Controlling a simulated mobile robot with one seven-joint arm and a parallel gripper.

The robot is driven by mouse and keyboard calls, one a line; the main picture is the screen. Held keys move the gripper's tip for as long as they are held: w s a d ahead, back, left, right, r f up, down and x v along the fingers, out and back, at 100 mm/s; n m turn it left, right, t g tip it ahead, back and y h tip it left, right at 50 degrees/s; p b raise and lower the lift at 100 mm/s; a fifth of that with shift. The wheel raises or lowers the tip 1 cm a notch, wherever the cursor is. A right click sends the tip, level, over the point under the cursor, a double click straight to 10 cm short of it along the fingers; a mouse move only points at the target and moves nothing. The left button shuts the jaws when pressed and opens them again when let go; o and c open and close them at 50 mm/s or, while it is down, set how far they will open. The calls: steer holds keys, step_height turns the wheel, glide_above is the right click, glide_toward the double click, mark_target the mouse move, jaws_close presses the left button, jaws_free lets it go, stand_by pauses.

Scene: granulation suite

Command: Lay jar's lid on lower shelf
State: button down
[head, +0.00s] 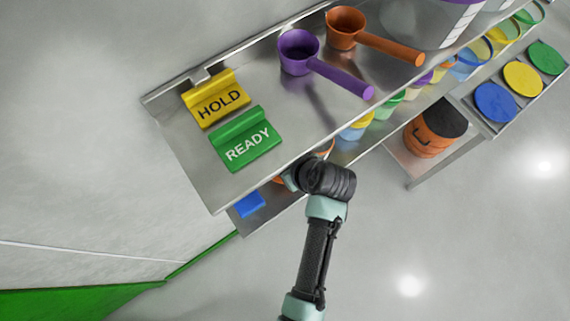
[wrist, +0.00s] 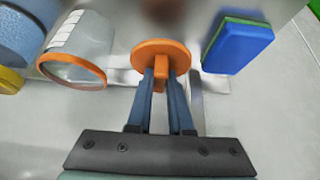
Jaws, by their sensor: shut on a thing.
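My gripper (wrist: 161,78) is shut on the upright grip of an orange lid (wrist: 160,46), a round disc, in the wrist view. A clear jar (wrist: 88,35) with an orange rim and white label strips stands left of the lid, apart from it. In the head view my arm reaches under the upper shelf's front edge, and my fingers and most of the lid are hidden there. The lower shelf (head: 270,219) shows only as a narrow strip below. I cannot tell whether the lid touches the shelf.
A blue and green block (wrist: 238,48) lies close right of the lid. The upper shelf (head: 190,150) holds a HOLD sign (head: 216,99), a READY sign (head: 247,140), a purple scoop (head: 300,55) and an orange scoop (head: 347,30). Several coloured-rim jars stand below, further right.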

steer(key=shift+f+p, duration=0.5)
steer(key=shift+f, duration=1.5)
steer(key=shift+w+f, duration=0.1)
steer(key=shift+a+f, duration=0.1)
steer(key=shift+f, duration=0.1)
steer(key=shift+f, duration=0.15)
steer(key=c, duration=0.8)
jaws_free()
steer(key=v, duration=1.2)
steer(key=shift+b, duration=0.35)
